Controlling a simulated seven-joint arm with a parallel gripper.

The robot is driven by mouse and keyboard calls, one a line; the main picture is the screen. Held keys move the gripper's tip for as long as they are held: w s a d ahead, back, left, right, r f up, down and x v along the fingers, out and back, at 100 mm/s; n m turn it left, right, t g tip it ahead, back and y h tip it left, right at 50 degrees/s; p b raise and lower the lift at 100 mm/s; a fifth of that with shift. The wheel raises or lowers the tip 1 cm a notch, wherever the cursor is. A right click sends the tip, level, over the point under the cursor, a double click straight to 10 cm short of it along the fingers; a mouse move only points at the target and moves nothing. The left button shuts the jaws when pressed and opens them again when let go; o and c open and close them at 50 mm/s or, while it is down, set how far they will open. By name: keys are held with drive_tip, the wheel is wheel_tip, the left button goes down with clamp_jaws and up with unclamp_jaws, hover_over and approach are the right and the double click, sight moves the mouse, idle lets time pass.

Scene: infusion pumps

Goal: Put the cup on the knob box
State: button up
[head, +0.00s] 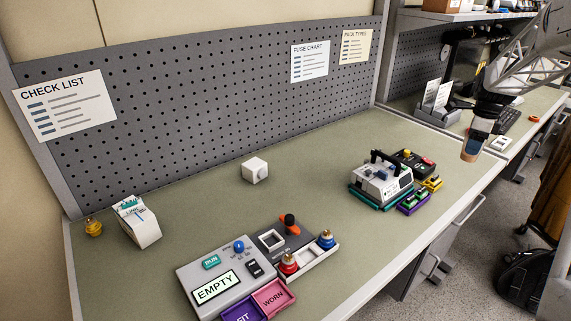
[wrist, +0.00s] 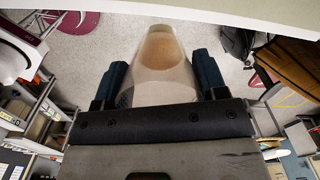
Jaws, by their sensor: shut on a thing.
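My gripper (head: 482,125) is at the right of the head view, above the bench's right front edge. It is shut on a cup (head: 471,149), which hangs below the fingers and looks pale with a tan part. In the wrist view the cup (wrist: 160,70) sits between the two dark blue fingers (wrist: 160,85), clear-walled with a brownish round end. A small white box with a round knob on its side (head: 254,170), which looks like the knob box, stands on the bench near the pegboard, well left of the gripper. Its top is bare.
A grey panel reading EMPTY (head: 222,280) and a tray with red and blue knobbed pieces (head: 312,262) are at the front. A white-and-green device (head: 382,183) stands between the gripper and the white box. A label dispenser (head: 137,222) is left. Bench around the white box is clear.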

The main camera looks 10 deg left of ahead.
drive_tip(key=a+n, duration=0.6)
drive_tip(key=a, duration=3.1)
drive_tip(key=s+a+n, duration=0.2)
drive_tip(key=s+a, duration=0.3)
drive_tip(key=a, duration=0.7)
drive_tip(key=s+a+n, duration=0.2)
drive_tip(key=s+a, duration=0.3)
drive_tip(key=a, duration=0.7)
drive_tip(key=shift+s+a+f, duration=0.1)
drive_tip(key=shift+s+f, duration=0.05)
drive_tip(key=shift+f, duration=1.2)
drive_tip(key=shift+s+a+f, duration=0.1)
drive_tip(key=shift+s+f, duration=0.05)
drive_tip(key=shift+f, duration=1.15)
drive_tip(key=shift+w, duration=0.15)
hover_over(255, 164)
drive_tip(key=shift+f, duration=0.75)
drive_tip(key=shift+f, duration=0.1)
drive_tip(key=shift+f, duration=1.65)
drive_tip(key=shift+f, duration=0.15)
